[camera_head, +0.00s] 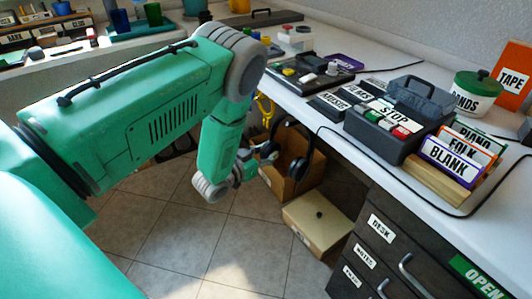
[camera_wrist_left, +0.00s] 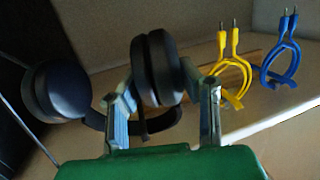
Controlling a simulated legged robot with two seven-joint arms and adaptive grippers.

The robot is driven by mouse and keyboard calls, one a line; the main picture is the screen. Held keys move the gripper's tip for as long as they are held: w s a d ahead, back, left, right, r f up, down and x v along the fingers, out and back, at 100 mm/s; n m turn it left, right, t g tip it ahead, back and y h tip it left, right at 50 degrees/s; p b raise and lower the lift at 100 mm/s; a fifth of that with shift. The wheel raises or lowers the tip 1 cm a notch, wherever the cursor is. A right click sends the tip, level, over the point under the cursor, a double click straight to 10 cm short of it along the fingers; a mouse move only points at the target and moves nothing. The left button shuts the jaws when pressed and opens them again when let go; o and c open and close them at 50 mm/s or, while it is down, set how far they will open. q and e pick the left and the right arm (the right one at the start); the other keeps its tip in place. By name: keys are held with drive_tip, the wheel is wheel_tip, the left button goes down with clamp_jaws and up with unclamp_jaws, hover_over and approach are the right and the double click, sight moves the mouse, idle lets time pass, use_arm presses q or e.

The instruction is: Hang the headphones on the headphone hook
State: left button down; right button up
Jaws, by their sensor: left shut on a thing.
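My left gripper (camera_head: 262,158) is below the front edge of the white desk. It is shut on the black headphones (camera_head: 298,168). In the left wrist view, one ear cup (camera_wrist_left: 155,68) of the headphones sits between the fingers of my gripper (camera_wrist_left: 163,92). The other ear cup (camera_wrist_left: 60,92) hangs free to the left, and part of the dark band shows low between them. I cannot make out the headphone hook in either view. My right gripper is not in view.
A yellow cable (camera_head: 265,108) hangs at the desk edge; in the left wrist view a blue cable (camera_wrist_left: 284,52) hangs beside it. An open cardboard box (camera_head: 290,185) and a closed box (camera_head: 318,222) stand below. Dark drawers (camera_head: 385,255) are at the right. Tiled floor (camera_head: 190,240) is clear.

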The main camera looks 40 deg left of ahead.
use_arm(q)
drive_tip(key=shift+s+f, duration=0.15)
drive_tip(key=shift+f, duration=0.1)
drive_tip(key=c, duration=1)
unclamp_jaws()
drive_tip(key=shift+c, duration=0.2)
drive_tip(key=shift+r, duration=0.1)
drive_tip(key=s+a+r, duration=0.2)
drive_tip(key=s, duration=1)
drive_tip(key=s+d+f+n+g+y, duration=0.1)
drive_tip(key=s+d+f+g+y, duration=0.1)
drive_tip(key=s+d+f+g, duration=0.75)
drive_tip(key=s+g, duration=0.2)
drive_tip(key=s, duration=0.4)
drive_tip(key=s+d+f+g, duration=0.1)
drive_tip(key=s+f+g, duration=0.1)
drive_tip(key=s+g, duration=0.35)
wheel_tip(320, 180, up, 15)
drive_tip(key=s+t+p, duration=0.1)
drive_tip(key=s+p, duration=0.1)
drive_tip(key=p, duration=1.2)
drive_tip(key=shift+s+d+f, duration=0.15)
drive_tip(key=shift+s+d, duration=0.1)
drive_tip(key=shift+s, duration=0.15)
drive_tip(key=shift+w+f, duration=0.1)
